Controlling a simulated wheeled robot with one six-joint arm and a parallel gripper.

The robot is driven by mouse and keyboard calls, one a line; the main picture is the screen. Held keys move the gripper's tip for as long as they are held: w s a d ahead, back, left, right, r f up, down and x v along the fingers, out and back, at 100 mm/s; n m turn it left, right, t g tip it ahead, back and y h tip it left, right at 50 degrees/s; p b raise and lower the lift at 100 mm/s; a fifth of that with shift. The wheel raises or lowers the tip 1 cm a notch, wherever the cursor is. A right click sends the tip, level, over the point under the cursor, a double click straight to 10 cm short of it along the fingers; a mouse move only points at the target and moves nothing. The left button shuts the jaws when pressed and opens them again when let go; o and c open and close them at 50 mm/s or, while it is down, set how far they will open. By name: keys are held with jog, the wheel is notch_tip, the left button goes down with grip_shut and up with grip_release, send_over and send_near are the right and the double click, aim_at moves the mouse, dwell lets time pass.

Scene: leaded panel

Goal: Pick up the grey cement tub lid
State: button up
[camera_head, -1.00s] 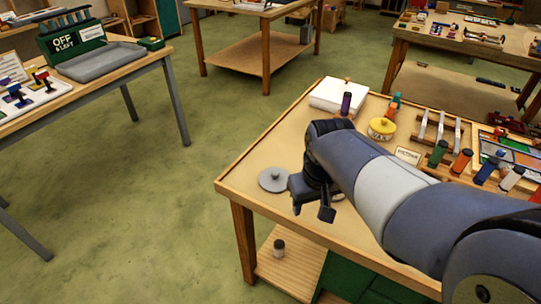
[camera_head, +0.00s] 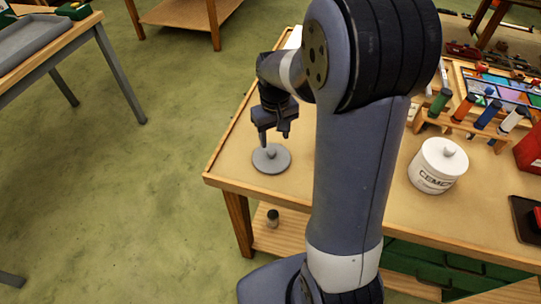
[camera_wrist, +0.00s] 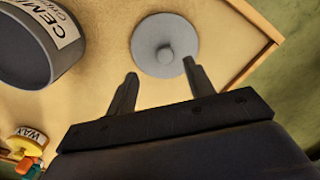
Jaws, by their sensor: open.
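The grey cement tub lid (camera_head: 271,160) is a flat round disc with a small central knob. It lies knob up near the left corner of the wooden table. In the wrist view the lid (camera_wrist: 150,35) is just beyond the fingertips. My gripper (camera_head: 274,137) points down above the lid, open and empty, apart from it. In the wrist view my gripper (camera_wrist: 159,70) has its fingers spread, with the knob beyond the gap between them. A dark grey tub (camera_wrist: 30,62) with a partly readable cement label stands left of the lid; my arm seems to hide it in the head view.
A white lidded cement tub (camera_head: 436,170) stands right of my arm. A rack with coloured bottles (camera_head: 487,112) is behind it. A yellow wax tin (camera_wrist: 28,133) shows in the wrist view. The table (camera_head: 235,172) is clear around the lid.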

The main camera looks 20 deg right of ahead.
aim_at(271, 151)
jog(key=shift+w+a+f+p, duration=0.1)
jog(key=shift+f+p, duration=0.05)
jog(key=shift+f, duration=0.85)
jog(key=shift+w+a+f+p, duration=0.1)
jog(key=shift+a+f+p, duration=0.05)
jog(key=shift+f, duration=0.9)
jog(key=shift+w+a+f+p, duration=0.1)
jog(key=shift+f+p, duration=0.05)
jog(key=shift+f, duration=0.85)
jog(key=shift+s, duration=0.1)
jog(key=c, duration=1.1)
